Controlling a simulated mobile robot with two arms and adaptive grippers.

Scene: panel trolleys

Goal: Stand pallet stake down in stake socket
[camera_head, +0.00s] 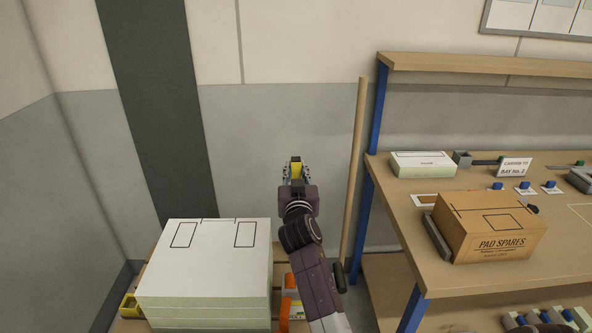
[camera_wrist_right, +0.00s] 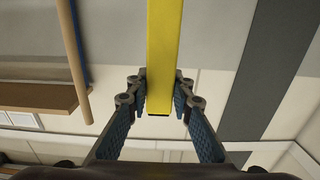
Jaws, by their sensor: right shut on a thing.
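My right gripper (camera_head: 295,170) is shut on the yellow pallet stake (camera_head: 296,166), held in the air in front of the grey wall. In the head view the stake shows only as a short yellow piece between the fingers. In the right wrist view the stake (camera_wrist_right: 165,55) runs from the top edge down between the two fingers (camera_wrist_right: 160,100), and its dark near end shows just below them. A yellow socket-like bracket (camera_head: 129,305) sits at the lower left, beside the stack of panels; it looks like the stake socket. My left gripper is not in view.
A stack of white-topped panels (camera_head: 205,262) stands at lower left, with orange parts (camera_head: 286,308) beside it. A wooden pole (camera_head: 355,170) leans by a blue-posted workbench (camera_head: 440,283) at right, which carries a carton (camera_head: 488,225). Space around the gripper is clear.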

